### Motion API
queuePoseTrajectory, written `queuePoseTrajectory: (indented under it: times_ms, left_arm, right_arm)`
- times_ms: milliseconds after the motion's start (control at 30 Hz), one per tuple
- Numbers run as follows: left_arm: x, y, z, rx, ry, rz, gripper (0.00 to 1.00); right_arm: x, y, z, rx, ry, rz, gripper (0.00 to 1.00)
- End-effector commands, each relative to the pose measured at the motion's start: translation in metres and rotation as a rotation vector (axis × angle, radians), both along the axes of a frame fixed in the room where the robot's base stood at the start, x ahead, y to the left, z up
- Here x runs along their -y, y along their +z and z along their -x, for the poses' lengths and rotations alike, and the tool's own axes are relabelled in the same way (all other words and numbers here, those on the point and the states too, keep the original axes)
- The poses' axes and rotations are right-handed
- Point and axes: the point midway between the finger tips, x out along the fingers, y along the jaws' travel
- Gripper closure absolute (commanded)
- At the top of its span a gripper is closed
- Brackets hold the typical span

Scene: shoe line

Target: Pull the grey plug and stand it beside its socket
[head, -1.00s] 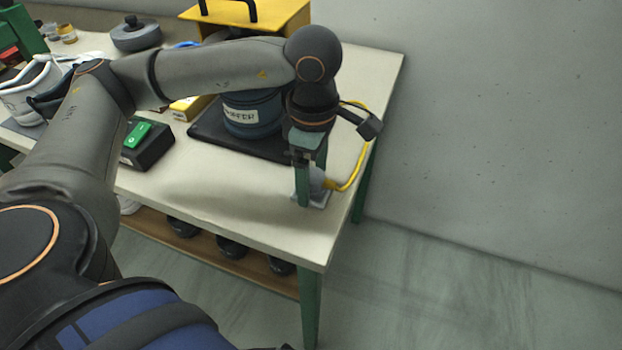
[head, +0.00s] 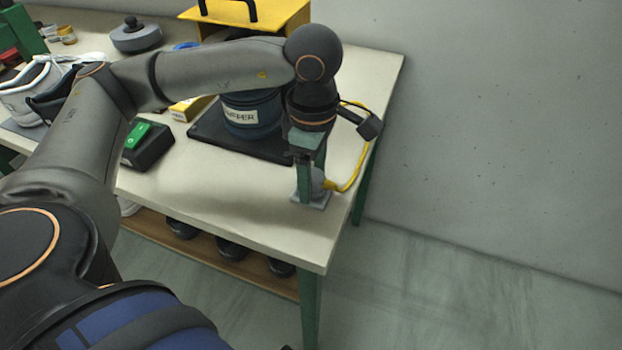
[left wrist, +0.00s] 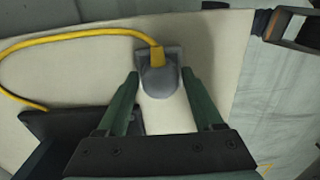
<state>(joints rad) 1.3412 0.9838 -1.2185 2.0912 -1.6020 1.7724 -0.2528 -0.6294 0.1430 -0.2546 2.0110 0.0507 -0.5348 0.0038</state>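The grey plug (left wrist: 160,82) sits on the square grey socket (left wrist: 173,52), with a yellow cable (left wrist: 80,35) leaving its far side in the left wrist view. In the head view the plug (head: 318,183) and socket (head: 322,200) are near the table's right front corner, partly hidden by a green finger. My left gripper (head: 311,188) points down over them. Its fingers stand on either side of the plug in the left wrist view, with a narrow gap at each side. It is open and holds nothing. My right gripper is not in view.
A dark blue labelled pot (head: 252,115) stands on a black mat (head: 212,135) left of the socket. A black box with a green switch (head: 147,145) is further left. The front tabletop (head: 225,195) is clear. The table's right edge is close to the plug.

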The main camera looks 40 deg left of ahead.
Motion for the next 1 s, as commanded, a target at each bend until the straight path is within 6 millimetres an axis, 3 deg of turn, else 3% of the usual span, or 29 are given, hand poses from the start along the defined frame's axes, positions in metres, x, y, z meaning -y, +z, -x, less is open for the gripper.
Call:
queuePoseTrajectory:
  times_ms: [67, 567, 1000]
  left_arm:
    - [0.0001, 0.0, 0.0, 0.0, 0.0, 0.0, 0.42]
    - [0.0001, 0.0, 0.0, 0.0, 0.0, 0.0, 0.98]
    - [0.0002, 0.0009, -0.0001, 0.001, 0.0, 0.001, 1.0]
  right_arm:
    - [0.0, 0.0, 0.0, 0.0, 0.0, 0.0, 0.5]
    - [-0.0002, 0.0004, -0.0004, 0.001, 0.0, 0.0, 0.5]
    - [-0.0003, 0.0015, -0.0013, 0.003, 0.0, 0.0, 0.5]
